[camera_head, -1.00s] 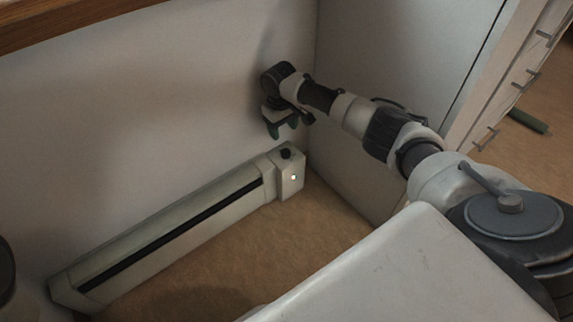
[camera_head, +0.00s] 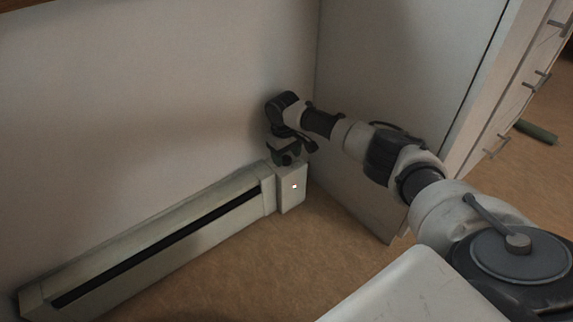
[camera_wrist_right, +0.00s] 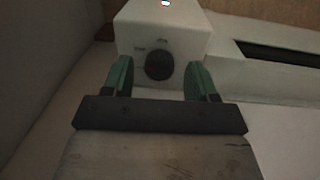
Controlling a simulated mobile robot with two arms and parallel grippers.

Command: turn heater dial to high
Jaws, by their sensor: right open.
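The heater (camera_head: 150,240) is a long, low, pale unit with a dark slot, standing along the wall. Its control box (camera_head: 292,190) is at the right end, with a small light on the front. In the right wrist view the round black dial (camera_wrist_right: 159,66) sits on the box's top face, with small blurred lettering beside it. My right gripper (camera_head: 287,158) points down over the box. It is open, with one green fingertip on each side of the dial in the right wrist view (camera_wrist_right: 161,80); contact cannot be told. My left gripper is not in view.
The white wall rises directly behind the heater. The brown floor (camera_head: 240,270) in front of the heater is clear.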

